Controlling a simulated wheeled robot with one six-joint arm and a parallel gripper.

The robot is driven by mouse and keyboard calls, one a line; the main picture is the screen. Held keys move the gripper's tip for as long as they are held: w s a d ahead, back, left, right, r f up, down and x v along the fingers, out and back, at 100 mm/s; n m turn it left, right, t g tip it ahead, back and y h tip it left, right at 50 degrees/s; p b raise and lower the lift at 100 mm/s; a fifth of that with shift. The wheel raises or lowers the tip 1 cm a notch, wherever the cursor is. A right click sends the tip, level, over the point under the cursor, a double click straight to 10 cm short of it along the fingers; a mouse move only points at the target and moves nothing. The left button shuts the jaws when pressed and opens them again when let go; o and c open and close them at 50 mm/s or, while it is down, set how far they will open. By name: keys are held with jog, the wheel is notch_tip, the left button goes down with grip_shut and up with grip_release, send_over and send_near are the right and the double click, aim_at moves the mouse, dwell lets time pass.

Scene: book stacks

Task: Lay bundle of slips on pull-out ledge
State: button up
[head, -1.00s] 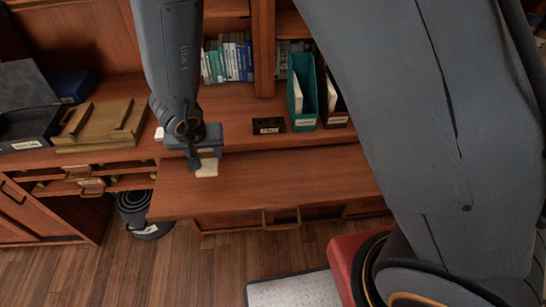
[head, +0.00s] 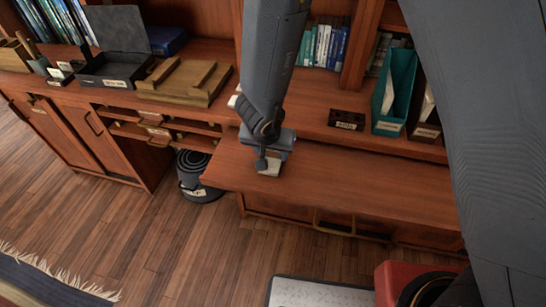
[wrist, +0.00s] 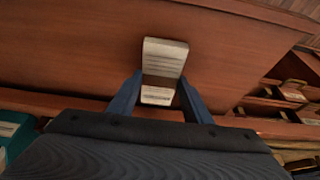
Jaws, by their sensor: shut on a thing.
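The bundle of slips (wrist: 164,62) is a small pale block with lines of print, seen between the fingers in the wrist view. My gripper (wrist: 158,92) is shut on it. In the head view my gripper (head: 266,158) points down over the left part of the pull-out ledge (head: 370,192), and a pale end of the bundle (head: 270,167) shows below it. The ledge is a bare reddish wooden board sticking out of the desk front. I cannot tell whether the bundle touches the ledge.
A small dark labelled box (head: 346,120), a teal file holder (head: 396,90) and a dark file holder (head: 427,125) stand behind the ledge. A wooden tray (head: 184,82) and an open black box (head: 112,68) sit at left. A dark bin (head: 196,176) stands on the floor. The ledge's right part is clear.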

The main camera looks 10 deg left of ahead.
jog(key=shift+f, duration=0.4)
jog(key=shift+f, duration=0.2)
jog(key=o, duration=1.1)
jog(key=shift+c, duration=0.2)
jog(key=p+v, duration=0.6)
jog(key=v, duration=0.6)
jog(key=shift+r, duration=0.25)
